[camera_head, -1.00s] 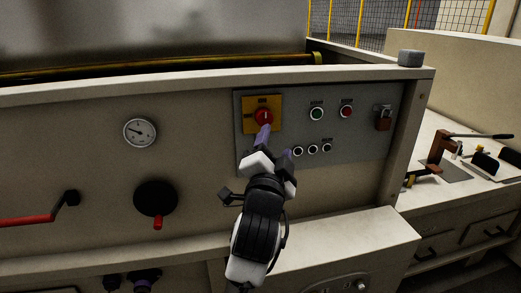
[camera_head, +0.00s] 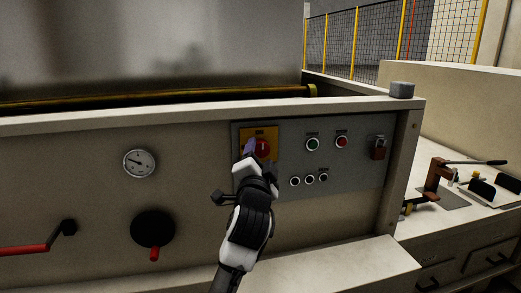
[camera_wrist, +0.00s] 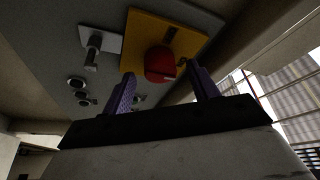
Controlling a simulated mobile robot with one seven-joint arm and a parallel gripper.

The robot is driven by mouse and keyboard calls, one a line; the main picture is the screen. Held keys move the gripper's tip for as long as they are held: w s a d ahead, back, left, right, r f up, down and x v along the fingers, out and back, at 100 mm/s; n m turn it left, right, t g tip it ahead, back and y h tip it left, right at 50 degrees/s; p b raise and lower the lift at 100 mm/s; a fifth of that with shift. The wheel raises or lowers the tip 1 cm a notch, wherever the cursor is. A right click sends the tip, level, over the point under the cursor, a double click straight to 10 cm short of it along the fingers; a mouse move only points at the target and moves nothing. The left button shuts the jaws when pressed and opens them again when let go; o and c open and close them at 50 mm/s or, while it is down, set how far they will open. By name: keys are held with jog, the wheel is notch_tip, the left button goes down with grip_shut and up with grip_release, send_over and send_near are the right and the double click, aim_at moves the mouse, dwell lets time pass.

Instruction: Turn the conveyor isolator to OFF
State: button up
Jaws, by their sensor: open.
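The conveyor isolator is a red rotary knob (camera_head: 262,148) on a yellow square plate (camera_head: 271,132), at the upper left of the grey control panel (camera_head: 345,175). In the wrist view the red knob (camera_wrist: 160,63) stands out from the yellow plate (camera_wrist: 143,28). My gripper (camera_wrist: 162,88) is open, with its two purple fingers spread to either side of the knob. I cannot tell whether either finger touches it. In the head view my gripper (camera_head: 252,150) covers the plate's lower left part.
Left are a gauge (camera_head: 139,163), a black handwheel (camera_head: 153,229) and a red-handled crank (camera_head: 25,249). A ledge (camera_head: 340,265) juts out below.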

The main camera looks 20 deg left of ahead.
jog(key=shift+x, duration=0.95)
jog(key=c, duration=1)
